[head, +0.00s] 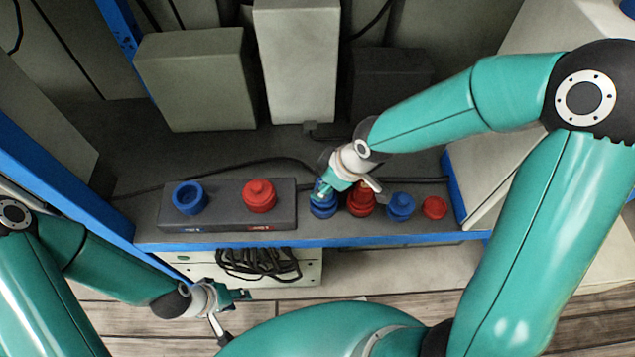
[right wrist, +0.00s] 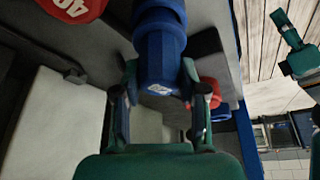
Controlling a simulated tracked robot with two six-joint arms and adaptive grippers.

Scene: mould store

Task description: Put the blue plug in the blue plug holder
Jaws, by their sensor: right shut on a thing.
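The dark holder block (head: 228,217) stands on the shelf at left. Its blue plug holder (head: 189,198) is a blue ring with an open, empty centre; a red plug (head: 259,195) fills the other place. My right gripper (head: 334,188) is shut on a blue plug (head: 323,209), right of the block. In the right wrist view this blue plug (right wrist: 160,55) stands between the fingers; whether it touches the shelf I cannot tell. Another blue plug (head: 401,206) stands further right. My left gripper (head: 232,308) hangs below the shelf's front edge, open and empty.
A red plug (head: 361,201) stands close right of the held plug, and a smaller red one (head: 434,208) at far right. A dark cable (head: 240,165) runs behind the block. Grey boxes (head: 197,80) stand at the back. The blue shelf edge (head: 350,240) runs along the front.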

